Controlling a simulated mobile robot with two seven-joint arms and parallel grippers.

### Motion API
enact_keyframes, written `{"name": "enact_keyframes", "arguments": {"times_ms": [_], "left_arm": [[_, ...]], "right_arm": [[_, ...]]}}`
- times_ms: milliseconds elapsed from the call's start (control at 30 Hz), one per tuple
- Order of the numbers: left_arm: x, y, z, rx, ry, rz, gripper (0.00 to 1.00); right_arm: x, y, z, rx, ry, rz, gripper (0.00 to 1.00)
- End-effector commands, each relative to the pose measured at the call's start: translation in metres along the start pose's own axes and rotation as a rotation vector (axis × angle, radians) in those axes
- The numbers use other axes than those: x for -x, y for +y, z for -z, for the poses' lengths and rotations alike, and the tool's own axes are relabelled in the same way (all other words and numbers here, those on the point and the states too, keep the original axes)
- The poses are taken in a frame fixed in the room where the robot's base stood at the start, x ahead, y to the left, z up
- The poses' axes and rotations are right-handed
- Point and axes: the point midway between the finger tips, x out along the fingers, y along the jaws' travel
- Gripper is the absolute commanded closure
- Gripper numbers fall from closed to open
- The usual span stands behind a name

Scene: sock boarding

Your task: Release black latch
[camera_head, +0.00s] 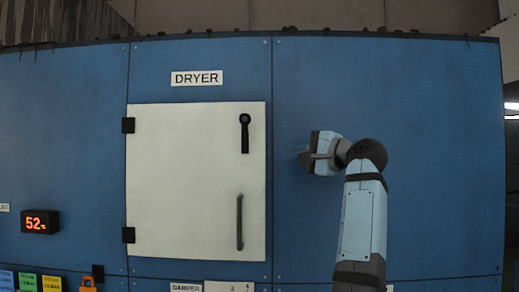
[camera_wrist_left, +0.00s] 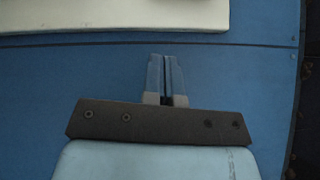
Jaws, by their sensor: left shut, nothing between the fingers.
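The black latch (camera_head: 245,134) is on the upper right of the white dryer door (camera_head: 180,180) in the head view. Its round pivot is at the top and its lever hangs straight down. The door lies flat against the blue front and looks closed. My left gripper (camera_head: 303,155) is to the right of the latch, apart from it, with its fingers pointing left toward the door. In the left wrist view its two fingers (camera_wrist_left: 166,62) are together with nothing between them. The latch is not visible there; only an edge of the door (camera_wrist_left: 110,16) shows. My right gripper is not in view.
A dark vertical handle (camera_head: 239,222) is on the door below the latch. Black hinges (camera_head: 128,125) are on the door's left edge. A red display (camera_head: 40,222) reads 52 at the left. The blue panel (camera_head: 430,130) right of the door is flat and bare.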

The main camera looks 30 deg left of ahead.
Motion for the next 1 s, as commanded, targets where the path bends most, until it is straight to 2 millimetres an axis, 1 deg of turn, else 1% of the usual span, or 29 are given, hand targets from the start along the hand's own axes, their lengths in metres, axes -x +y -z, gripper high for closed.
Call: {"name": "enact_keyframes", "arguments": {"times_ms": [33, 67, 200, 533, 633, 767, 867, 1000], "left_arm": [[0.004, -0.008, -0.003, 0.044, 0.011, -0.025, 1.00], [0.005, -0.012, -0.004, 0.067, 0.017, -0.038, 1.00], [0.009, -0.021, -0.006, 0.123, 0.030, -0.073, 1.00], [0.009, -0.021, -0.006, 0.129, 0.031, -0.077, 1.00], [0.005, -0.022, -0.007, 0.129, 0.030, -0.077, 1.00], [-0.009, -0.022, -0.006, 0.129, 0.030, -0.078, 1.00], [-0.028, -0.021, -0.006, 0.128, 0.028, -0.077, 1.00], [-0.059, -0.019, -0.005, 0.127, 0.027, -0.076, 1.00]], "right_arm": [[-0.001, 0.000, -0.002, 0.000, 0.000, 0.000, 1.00], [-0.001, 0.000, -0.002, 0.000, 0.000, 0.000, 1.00], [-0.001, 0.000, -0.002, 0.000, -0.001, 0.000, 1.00], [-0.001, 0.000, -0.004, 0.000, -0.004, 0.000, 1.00], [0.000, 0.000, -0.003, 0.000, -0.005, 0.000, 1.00], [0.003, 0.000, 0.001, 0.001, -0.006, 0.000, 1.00], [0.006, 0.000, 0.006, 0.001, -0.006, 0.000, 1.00], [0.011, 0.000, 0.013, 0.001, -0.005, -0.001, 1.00]]}}
